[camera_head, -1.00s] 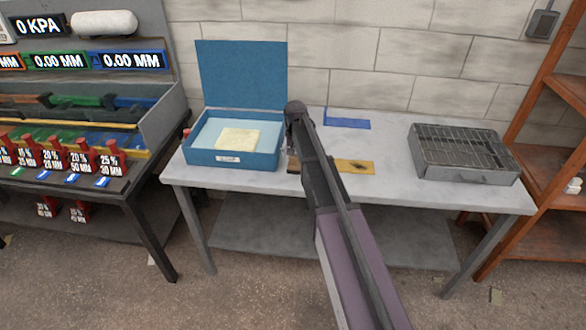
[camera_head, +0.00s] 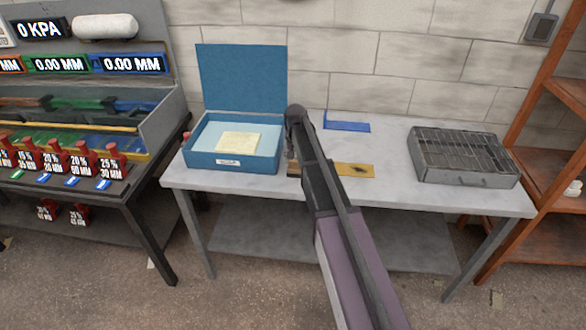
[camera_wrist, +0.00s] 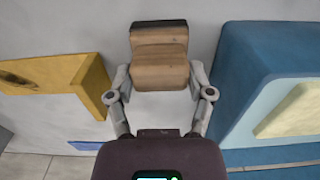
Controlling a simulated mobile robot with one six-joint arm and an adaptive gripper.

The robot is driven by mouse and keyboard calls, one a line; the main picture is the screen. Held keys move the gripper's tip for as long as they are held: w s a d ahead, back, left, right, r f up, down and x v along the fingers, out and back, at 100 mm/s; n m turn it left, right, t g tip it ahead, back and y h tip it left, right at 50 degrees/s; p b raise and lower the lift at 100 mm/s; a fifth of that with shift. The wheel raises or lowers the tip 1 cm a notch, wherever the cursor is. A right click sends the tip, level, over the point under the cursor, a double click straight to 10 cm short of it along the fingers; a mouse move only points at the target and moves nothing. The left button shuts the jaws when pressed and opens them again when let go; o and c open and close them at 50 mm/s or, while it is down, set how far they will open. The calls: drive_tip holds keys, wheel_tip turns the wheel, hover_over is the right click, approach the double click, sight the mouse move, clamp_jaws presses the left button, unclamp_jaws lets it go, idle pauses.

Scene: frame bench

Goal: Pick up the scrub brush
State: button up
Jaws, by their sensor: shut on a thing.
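The scrub brush (camera_wrist: 160,72) shows in the wrist view as a brown, wood-coloured block with a darker far edge. My gripper (camera_wrist: 160,78) is shut on it, with one grey finger at each side. In the head view my arm comes down over the grey table, and only a small dark brown part of the brush (camera_head: 292,169) shows beside the arm. The rest of it and most of my gripper are hidden there. I cannot tell whether the brush touches the table top.
An open blue box (camera_head: 205,159) with a yellow pad stands just left of the brush. A yellow plate (camera_head: 367,170) lies right of it, with a blue angle piece (camera_head: 347,127) behind. A grey grill-topped tray (camera_head: 480,180) stands at the table's right. Bare table (camera_head: 400,195) lies at the front.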

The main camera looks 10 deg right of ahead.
drive_tip(key=shift+r, duration=0.1)
wheel_tip(320, 180, up, 4)
drive_tip(key=p, duration=0.3)
drive_tip(key=shift+f+p, duration=0.25)
drive_tip(key=shift+p, duration=0.1)
drive_tip(key=s, duration=0.5)
drive_tip(key=s+p, duration=0.1)
drive_tip(key=s, duration=0.4)
drive_tip(key=s+d+r, duration=0.1)
drive_tip(key=s, duration=0.5)
drive_tip(key=shift+r, duration=0.1)
drive_tip(key=o, duration=0.4)
drive_tip(key=shift+c, duration=1)
